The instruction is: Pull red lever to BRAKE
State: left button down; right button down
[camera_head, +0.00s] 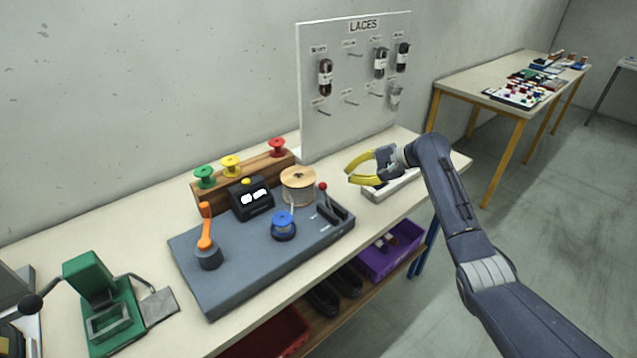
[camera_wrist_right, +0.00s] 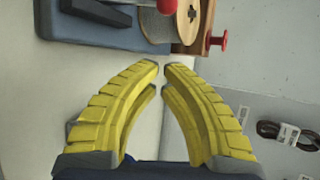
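The red-knobbed lever (camera_head: 322,187) stands in a dark slotted bracket at the right end of the grey winding base (camera_head: 262,268). Its red knob (camera_wrist_right: 170,5) also shows at the top edge of the right wrist view. Any BRAKE marking is too small to read. My right gripper (camera_head: 347,172) is right of the lever and apart from it, above the table. Its curved yellow fingers (camera_wrist_right: 165,66) are empty, with a narrow gap between the tips. My left gripper is not in view.
An orange crank (camera_head: 206,232) is at the base's left end. The LACES board (camera_head: 350,120) rises behind my right gripper. A light grey tray (camera_head: 388,187) lies below it.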

aim_at(327, 198)
jog(key=shift+a+r, duration=0.1)
jog(key=shift+a, duration=0.05)
jog(key=x, duration=1)
jog(key=shift+s, duration=0.1)
jog(key=shift+s+d+r, duration=0.15)
jog(key=shift+s+r, duration=0.4)
jog(key=shift+s, duration=0.3)
jog(key=shift+s+d+r, duration=0.15)
jog(key=shift+s+r, duration=0.35)
jog(key=shift+s, duration=0.3)
jog(key=shift+s+d+r+y, duration=0.15)
jog(key=shift+r+y, duration=0.05)
jog(key=shift+y, duration=0.2)
